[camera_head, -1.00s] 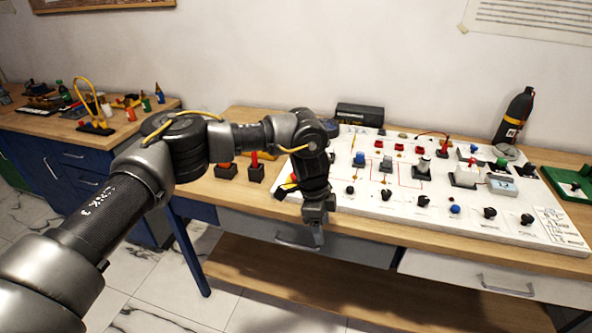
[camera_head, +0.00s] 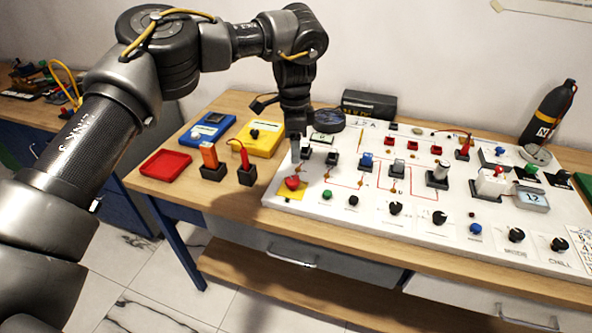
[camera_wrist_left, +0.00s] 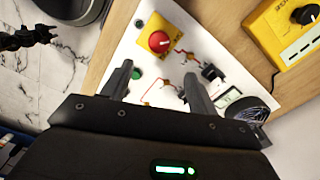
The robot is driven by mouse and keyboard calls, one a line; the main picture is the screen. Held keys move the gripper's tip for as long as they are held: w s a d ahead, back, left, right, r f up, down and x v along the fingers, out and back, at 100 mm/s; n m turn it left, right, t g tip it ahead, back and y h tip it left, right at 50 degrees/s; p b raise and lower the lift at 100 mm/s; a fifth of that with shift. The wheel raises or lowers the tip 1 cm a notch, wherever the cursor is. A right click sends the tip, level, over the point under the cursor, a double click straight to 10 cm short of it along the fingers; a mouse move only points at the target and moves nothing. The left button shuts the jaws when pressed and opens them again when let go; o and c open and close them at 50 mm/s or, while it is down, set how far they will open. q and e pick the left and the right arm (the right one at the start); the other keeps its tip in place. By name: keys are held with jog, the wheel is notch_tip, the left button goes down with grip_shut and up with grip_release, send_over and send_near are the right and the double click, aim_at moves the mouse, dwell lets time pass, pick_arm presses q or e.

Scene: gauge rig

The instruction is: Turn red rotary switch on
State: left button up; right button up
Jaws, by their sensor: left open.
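The red rotary switch (camera_head: 292,183) is a red knob on a yellow plate at the near left corner of the white panel (camera_head: 420,240). In the left wrist view the red knob (camera_wrist_left: 159,41) shows whole, with its yellow plate around it. My left gripper (camera_head: 296,148) hangs above the panel's left end, pointing down, just behind the knob in the head view. In the left wrist view its two fingers (camera_wrist_left: 158,76) are spread with nothing between them, and the knob lies beyond the tips, apart from them. The knob's exact turn angle is too small to read.
Small switches and black knobs (camera_head: 396,209) crowd the panel. A dark jointed part (camera_wrist_left: 28,38), perhaps my right arm, shows over the floor.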

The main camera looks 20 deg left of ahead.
aim_at(292, 180)
pick_arm(q)
jog(key=f, duration=0.2)
jog(key=s+f, duration=0.1)
jog(key=shift+a+p, duration=0.3)
jog(key=f, duration=0.4)
jog(key=f+p, duration=0.1)
jog(key=shift+w+f, duration=0.25)
jog(key=shift+f, duration=1.05)
pick_arm(e)
jog(key=shift+s+a+r, duration=0.1)
jog(key=shift+s+r, duration=0.15)
jog(key=shift+r, duration=0.3)
jog(key=shift+s+a+r, duration=0.1)
jog(key=shift+s+r, duration=0.15)
jog(key=shift+r, duration=0.25)
pick_arm(q)
jog(key=c, duration=1)
pick_arm(e)
jog(key=shift+d, duration=0.2)
